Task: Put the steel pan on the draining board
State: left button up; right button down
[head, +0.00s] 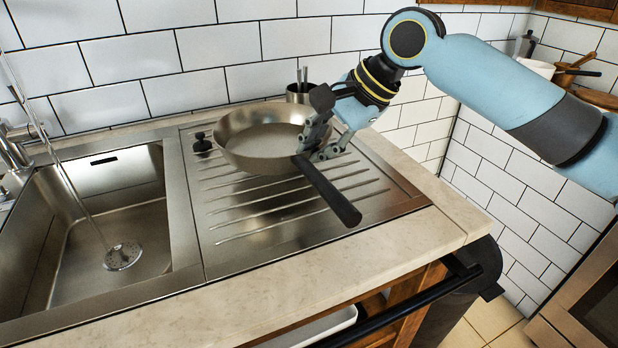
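The steel pan (262,144) is a round, shallow pan with a long dark handle (328,190) pointing toward the front right. It is over the ribbed steel draining board (235,218), right of the sink. Whether its base fully rests on the ribs is not clear. My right gripper (314,149) reaches in from the upper right, with its fingers at the pan's right rim near the handle's root. The fingers overlap the rim, so I cannot tell whether they are closed on it. My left gripper is not in view.
The sink basin (115,215) lies open at the left with a tap (18,140). A dark utensil pot (299,93) stands behind the pan near the tiled wall. A stone counter edge (300,290) runs along the front, with a dark rail (400,308) below.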

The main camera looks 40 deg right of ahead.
jog(key=shift+w+a+f, duration=0.25)
jog(key=shift+w+f, duration=0.1)
jog(key=shift+w, duration=0.35)
notch_tip(320, 180, down, 4)
jog(key=shift+f+b, duration=0.1)
jog(key=shift+b, duration=0.45)
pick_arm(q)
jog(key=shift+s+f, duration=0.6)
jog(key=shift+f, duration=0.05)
pick_arm(e)
jog(key=c, duration=1.5)
grip_release()
jog(key=shift+s, duration=0.1)
jog(key=shift+d+r, duration=0.1)
jog(key=shift+r, duration=0.1)
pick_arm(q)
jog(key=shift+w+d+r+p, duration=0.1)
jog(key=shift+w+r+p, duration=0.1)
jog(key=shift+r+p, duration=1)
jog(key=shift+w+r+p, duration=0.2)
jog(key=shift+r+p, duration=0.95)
pick_arm(e)
jog(key=shift+v, duration=5.85)
